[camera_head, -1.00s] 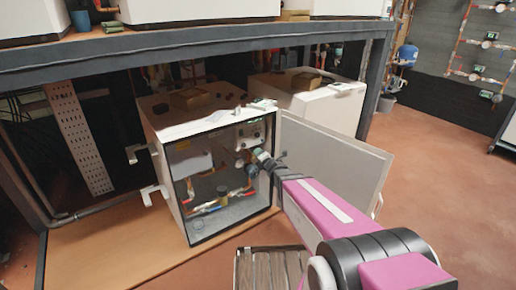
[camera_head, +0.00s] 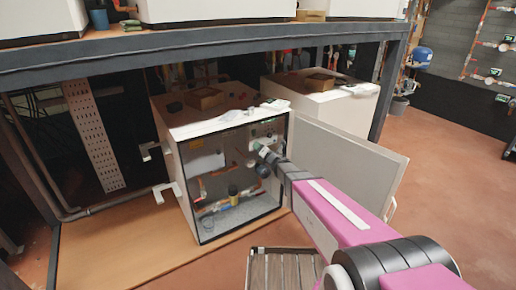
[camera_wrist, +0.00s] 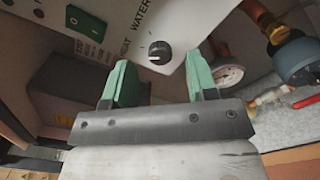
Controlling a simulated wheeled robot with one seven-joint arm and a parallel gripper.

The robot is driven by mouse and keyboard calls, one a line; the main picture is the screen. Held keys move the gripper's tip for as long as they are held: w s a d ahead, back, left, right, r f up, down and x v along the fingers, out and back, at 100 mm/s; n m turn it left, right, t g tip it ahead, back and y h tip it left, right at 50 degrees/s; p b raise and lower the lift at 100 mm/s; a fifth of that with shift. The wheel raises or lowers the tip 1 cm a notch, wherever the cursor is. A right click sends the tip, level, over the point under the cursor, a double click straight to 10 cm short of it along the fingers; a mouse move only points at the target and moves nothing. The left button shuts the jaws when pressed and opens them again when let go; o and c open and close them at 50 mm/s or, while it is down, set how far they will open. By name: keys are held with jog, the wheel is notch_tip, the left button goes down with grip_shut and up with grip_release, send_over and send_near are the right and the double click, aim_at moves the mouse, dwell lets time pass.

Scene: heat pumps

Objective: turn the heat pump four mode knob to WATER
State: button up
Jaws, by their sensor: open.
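The heat pump (camera_head: 184,215) is a white open-fronted cabinet on the low wooden shelf. Its white control panel (camera_wrist: 180,20) fills the top of the wrist view. The mode knob (camera_wrist: 160,51) is small, round and black with a pale mark on its left side; I cannot tell its exact setting. The words WATER (camera_wrist: 140,15) and HEAT (camera_wrist: 125,46) are printed left of it. My gripper (camera_wrist: 157,64) is open, its green fingers either side of the knob in the picture, with no contact visible. In the head view my gripper (camera_head: 263,152) is at the cabinet's opening, hiding part of the panel.
A green switch (camera_wrist: 86,22) is left of the knob. A round gauge (camera_wrist: 228,75) and a blue-grey valve or pump (camera_wrist: 300,60) are close by on the right. The dark shelf beam (camera_head: 200,55) runs above the cabinet.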

jog(key=shift+x, duration=1.05)
jog(key=c, duration=0.9)
jog(key=shift+c, duration=0.2)
jog(key=m, duration=1.1)
jog(key=shift+m, duration=0.4)
